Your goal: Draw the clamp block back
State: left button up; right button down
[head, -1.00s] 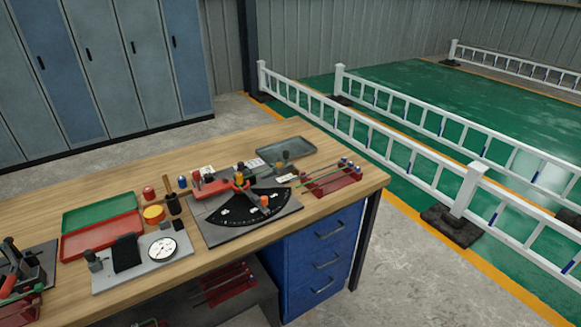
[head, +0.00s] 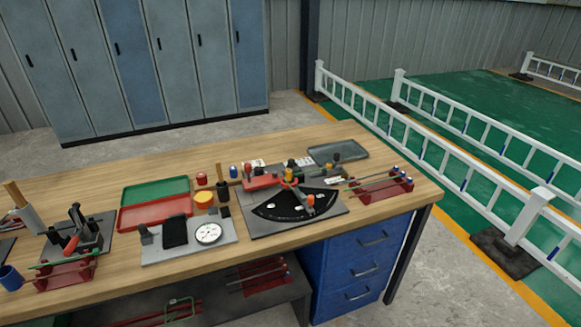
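No part is clearly marked as the clamp block, and I cannot tell its exact position. A dark bending plate (head: 332,212) with a black fan-shaped scale (head: 280,207) lies on the right half of the bench. A red block (head: 262,182) sits at its back left, beside an orange-topped pivot (head: 288,176). An orange-and-grey handle (head: 309,203) lies over the scale. On the left, a dark fixture (head: 92,232) with a red-handled lever (head: 72,243) stands on the bench. Neither of my grippers is in view.
The wooden bench (head: 90,182) also holds a grey plate with a white dial (head: 208,233), green (head: 155,191) and red (head: 150,213) trays, a grey tray (head: 338,152) and red rod racks (head: 385,187). Blue drawers (head: 365,265) stand below. White railings (head: 440,165) run at right.

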aim_at(290, 162)
jog(key=u, duration=0.75)
jog(key=i, duration=1.2)
jog(key=z, duration=0.35)
